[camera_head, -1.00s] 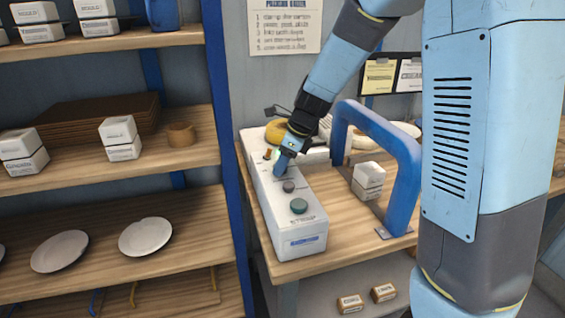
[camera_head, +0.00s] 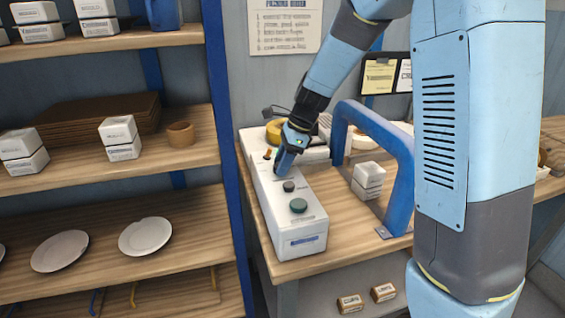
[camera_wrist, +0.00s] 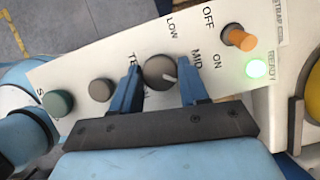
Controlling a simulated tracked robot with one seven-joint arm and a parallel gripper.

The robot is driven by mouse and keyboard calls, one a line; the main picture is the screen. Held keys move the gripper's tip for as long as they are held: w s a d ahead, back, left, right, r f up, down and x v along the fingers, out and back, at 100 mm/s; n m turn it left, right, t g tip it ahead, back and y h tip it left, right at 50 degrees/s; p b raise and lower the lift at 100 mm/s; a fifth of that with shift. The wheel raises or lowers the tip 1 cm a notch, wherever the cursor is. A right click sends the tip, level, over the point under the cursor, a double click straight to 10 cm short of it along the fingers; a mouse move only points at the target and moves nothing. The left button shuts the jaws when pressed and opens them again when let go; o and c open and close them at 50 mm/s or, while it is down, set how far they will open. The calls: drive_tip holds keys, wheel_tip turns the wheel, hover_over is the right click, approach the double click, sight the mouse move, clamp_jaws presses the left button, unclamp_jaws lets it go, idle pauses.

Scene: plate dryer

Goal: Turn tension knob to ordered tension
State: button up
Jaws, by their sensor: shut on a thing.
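The tension knob (camera_wrist: 160,71) is a dark round knob with a white pointer line on a white control panel (camera_wrist: 75,70). In the wrist view the pointer slants toward the lower right. The labels LOW and MID are readable near the knob; another label is partly hidden by a finger. My gripper (camera_wrist: 161,82) has one blue finger on each side of the knob and is shut on it. In the head view my gripper (camera_head: 282,170) hides the knob on the white control box (camera_head: 310,243).
An orange switch (camera_wrist: 240,38) marked OFF and ON and a lit green light (camera_wrist: 256,68) are beside the knob. A small dark knob (camera_wrist: 100,90) and a green button (camera_wrist: 57,103) lie on the other side. A blue arch frame (camera_head: 403,185) stands right of the box.

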drive_tip(key=n, duration=0.2)
drive_tip(key=n+g, duration=0.2)
drive_tip(key=n, duration=0.1)
drive_tip(key=shift+w+n+h, duration=0.3)
drive_tip(key=shift+h, duration=0.1)
drive_tip(key=n+g+h, duration=0.1)
drive_tip(key=n, duration=0.3)
drive_tip(key=shift+w+a, duration=0.1)
drive_tip(key=n+h, duration=0.1)
drive_tip(key=n, duration=0.1)
drive_tip(key=n+g, duration=0.1)
drive_tip(key=n, duration=0.2)
drive_tip(key=shift+a+h, duration=0.15)
drive_tip(key=shift+h, duration=0.25)
drive_tip(key=n+h, duration=0.1)
drive_tip(key=n, duration=0.3)
drive_tip(key=shift+a+n+h, duration=0.15)
drive_tip(key=shift+n+h, duration=0.25)
drive_tip(key=o, duration=1)
drive_tip(key=v, duration=1.3)
drive_tip(key=shift+w+a+r, duration=0.1)
drive_tip(key=shift+w+r, duration=0.05)
drive_tip(key=shift+r, duration=0.15)
